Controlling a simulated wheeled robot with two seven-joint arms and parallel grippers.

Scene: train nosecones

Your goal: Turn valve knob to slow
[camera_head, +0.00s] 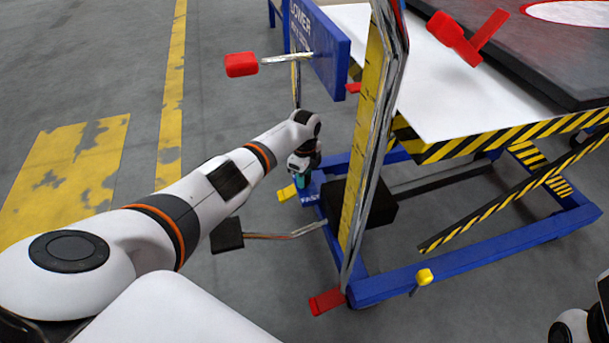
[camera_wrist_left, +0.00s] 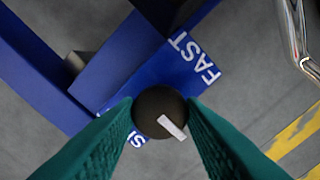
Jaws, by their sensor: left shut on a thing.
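The valve knob (camera_wrist_left: 158,112) is a dark round knob with a white pointer mark that points to the lower right in the left wrist view. It sits on a blue plate with the word FAST (camera_wrist_left: 195,56) above and right of it. A second white label (camera_wrist_left: 138,138) at lower left is mostly hidden by a finger. My left gripper (camera_wrist_left: 160,116) has its green fingers shut on the knob, one on each side. In the head view the left gripper (camera_head: 302,178) is small beside the blue frame, and the knob is hidden there.
A lift cart with a blue base frame (camera_head: 470,253) and white top (camera_head: 450,90) stands at right. A yellow upright (camera_head: 365,120), black pedal (camera_head: 228,235) and red lever (camera_head: 241,65) are near my left arm. Floor at left is clear.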

